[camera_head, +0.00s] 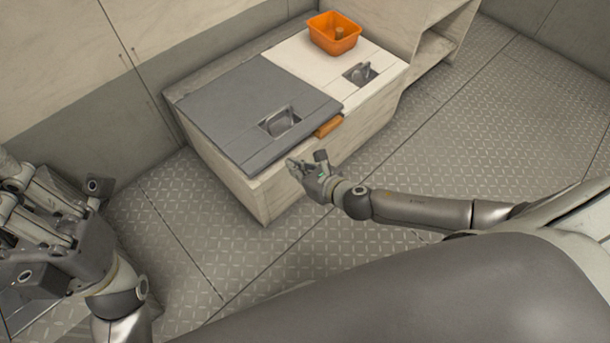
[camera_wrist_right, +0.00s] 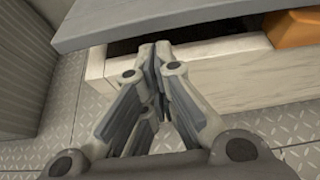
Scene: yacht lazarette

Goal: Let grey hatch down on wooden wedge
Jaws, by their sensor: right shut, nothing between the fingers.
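The grey hatch (camera_head: 248,92) covers the left part of the pale locker's top, nearly level. It has a recessed metal handle (camera_head: 280,122). In the right wrist view, a dark gap shows under the hatch's edge (camera_wrist_right: 170,20), above the pale locker rim. The orange-brown wooden wedge (camera_head: 328,127) sits at the locker's front rim by the hatch's front right corner; it also shows in the wrist view (camera_wrist_right: 293,28). I cannot tell whether hatch and wedge touch. My right gripper (camera_head: 294,166) is shut and empty, just in front of the hatch's front edge. My left gripper (camera_head: 14,190) is far left, away from the locker.
The pale locker (camera_head: 262,193) stands against the wall. A white lid (camera_head: 300,58) with its own recessed latch lies right of the hatch, with an orange bin (camera_head: 333,34) on it. Open shelving (camera_head: 435,50) stands behind at right. The tread-plate floor (camera_head: 470,140) is clear at right.

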